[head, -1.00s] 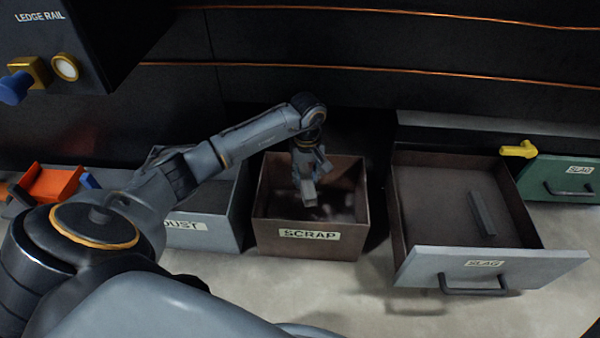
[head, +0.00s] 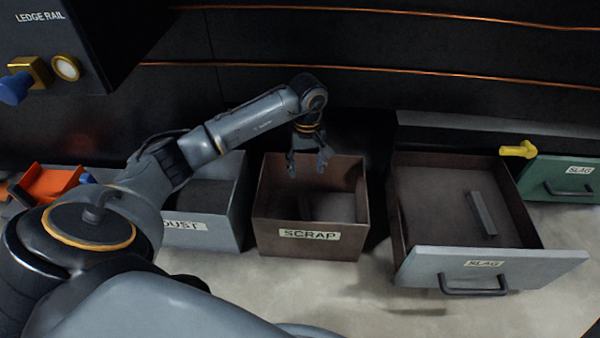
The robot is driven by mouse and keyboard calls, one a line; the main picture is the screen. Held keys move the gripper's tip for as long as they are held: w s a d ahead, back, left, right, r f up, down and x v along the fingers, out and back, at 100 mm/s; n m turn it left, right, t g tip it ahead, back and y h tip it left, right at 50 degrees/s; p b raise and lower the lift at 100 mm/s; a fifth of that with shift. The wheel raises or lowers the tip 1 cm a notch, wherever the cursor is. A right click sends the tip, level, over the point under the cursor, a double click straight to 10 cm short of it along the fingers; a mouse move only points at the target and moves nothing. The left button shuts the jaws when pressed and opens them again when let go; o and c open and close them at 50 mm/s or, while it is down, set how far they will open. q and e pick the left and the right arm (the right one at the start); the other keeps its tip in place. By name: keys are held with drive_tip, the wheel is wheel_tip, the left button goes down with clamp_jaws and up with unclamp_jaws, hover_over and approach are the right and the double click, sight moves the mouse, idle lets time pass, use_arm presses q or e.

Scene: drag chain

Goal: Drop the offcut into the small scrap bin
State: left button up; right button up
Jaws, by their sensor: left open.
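The brown scrap bin (head: 347,246), labelled SCRAP, stands open on the floor in the middle of the head view. My left gripper (head: 309,173) points down over the bin's back half, with its fingers spread and nothing between them. My right gripper is out of view.
A grey DUST bin (head: 224,235) stands left of the scrap bin. On the right, a pulled-out SLAG drawer (head: 420,259) holds a grey bar (head: 481,212). A green SLAG drawer (head: 554,184) and a yellow piece (head: 518,150) lie beyond. An orange tray (head: 48,184) is far left.

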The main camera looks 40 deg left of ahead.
use_arm(q)
wheel_tip(320, 180, up, 8)
drive_tip(key=shift+f, duration=0.15)
idle(0.4)
